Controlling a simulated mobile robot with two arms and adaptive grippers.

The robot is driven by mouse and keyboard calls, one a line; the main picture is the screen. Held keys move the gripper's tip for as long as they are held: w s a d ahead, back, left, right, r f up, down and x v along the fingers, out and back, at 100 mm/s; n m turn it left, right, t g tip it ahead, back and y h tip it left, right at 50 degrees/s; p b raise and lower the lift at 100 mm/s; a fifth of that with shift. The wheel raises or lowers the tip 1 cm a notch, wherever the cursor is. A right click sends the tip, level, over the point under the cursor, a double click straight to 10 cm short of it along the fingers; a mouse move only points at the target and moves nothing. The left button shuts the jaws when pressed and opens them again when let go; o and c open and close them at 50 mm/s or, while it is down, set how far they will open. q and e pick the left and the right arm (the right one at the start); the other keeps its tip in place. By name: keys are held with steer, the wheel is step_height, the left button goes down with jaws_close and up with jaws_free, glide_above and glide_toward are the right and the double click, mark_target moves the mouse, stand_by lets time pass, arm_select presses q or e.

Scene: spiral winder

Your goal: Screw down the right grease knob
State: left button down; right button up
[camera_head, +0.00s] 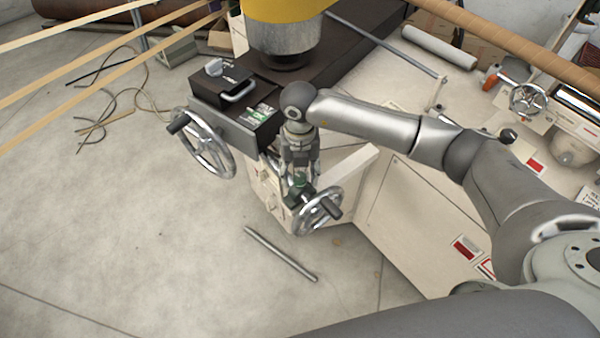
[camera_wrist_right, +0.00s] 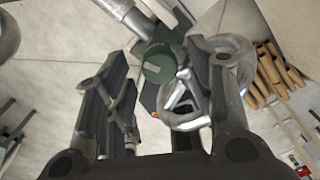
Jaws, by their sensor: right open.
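The grease knob (camera_head: 299,191) is dark green and sits on the machine beside the small chrome handwheel, low in the middle of the head view. In the right wrist view the knob (camera_wrist_right: 158,66) shows as a green round cap with a pale bar on its face. My right gripper (camera_head: 300,172) points down just above the knob. In the wrist view its fingers (camera_wrist_right: 152,105) stand apart, and the knob lies beyond them, nearer the top of the picture. Whether a finger touches it cannot be told. My left gripper is out of view.
The small chrome handwheel (camera_head: 318,212) stands close beside the knob. A larger handwheel (camera_head: 207,143) is to the left, below a dark box (camera_head: 222,85). A metal rod (camera_head: 280,254) lies on the floor. The floor at lower left is mostly clear.

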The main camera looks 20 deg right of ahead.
steer(key=shift+f, duration=0.7)
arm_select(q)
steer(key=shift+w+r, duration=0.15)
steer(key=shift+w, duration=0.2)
arm_select(e)
steer(key=shift+f, duration=0.15)
steer(key=shift+c, duration=0.4)
steer(key=c, duration=0.9)
